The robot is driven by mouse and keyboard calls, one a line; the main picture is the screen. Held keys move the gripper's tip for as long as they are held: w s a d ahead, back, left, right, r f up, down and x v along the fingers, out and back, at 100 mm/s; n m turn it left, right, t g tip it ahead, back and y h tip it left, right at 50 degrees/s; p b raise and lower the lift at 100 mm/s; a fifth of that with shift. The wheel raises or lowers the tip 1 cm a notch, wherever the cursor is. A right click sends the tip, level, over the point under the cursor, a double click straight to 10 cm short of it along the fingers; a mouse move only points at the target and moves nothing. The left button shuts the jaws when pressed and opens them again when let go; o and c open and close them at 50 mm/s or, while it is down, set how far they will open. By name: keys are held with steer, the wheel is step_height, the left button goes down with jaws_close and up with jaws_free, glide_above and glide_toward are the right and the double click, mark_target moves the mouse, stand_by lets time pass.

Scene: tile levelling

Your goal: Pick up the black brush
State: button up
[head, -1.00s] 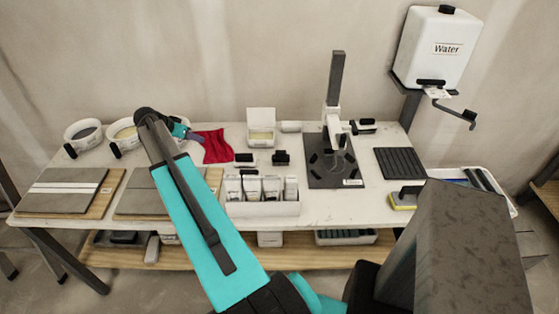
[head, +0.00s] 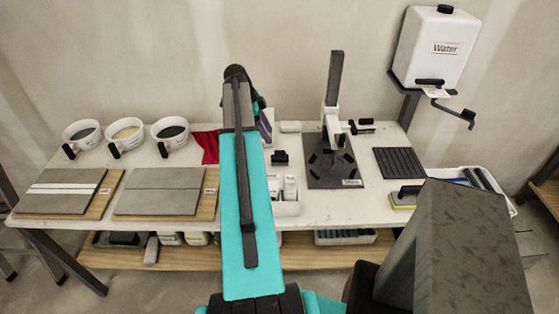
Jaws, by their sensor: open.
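My gripper (head: 262,113) is at the far end of my teal arm, above the back middle of the table. It is open, and mostly hidden behind my arm. I cannot tell for certain which thing is the black brush. A small black object (head: 281,157) stands on the table just right of my arm, below and right of the gripper, and apart from it. Another small dark object (head: 366,122) lies at the back right, beside the stand. My arm hides part of the table's middle.
The white table (head: 345,209) holds three tubs (head: 171,147) at the back left, tile boards (head: 160,201) in front and a red cloth (head: 206,146). A black stand (head: 335,95), a ribbed black mat (head: 400,162) and a yellow sponge float (head: 405,201) are right. A water tank (head: 435,60) hangs behind.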

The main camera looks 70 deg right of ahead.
mark_target(278, 152)
steer(key=shift+f, duration=0.15)
steer(key=shift+p+x, duration=1.3)
steer(key=shift+x, duration=2.9)
steer(key=shift+d, duration=0.1)
steer(key=shift+p+x, duration=1.25)
steer(key=shift+x, duration=0.15)
steer(key=shift+w+p+x, duration=0.2)
steer(key=shift+p+x, duration=0.15)
steer(key=shift+x, duration=0.8)
steer(key=shift+d, duration=0.15)
steer(key=shift+c, duration=0.2)
steer(key=c, duration=1.1)
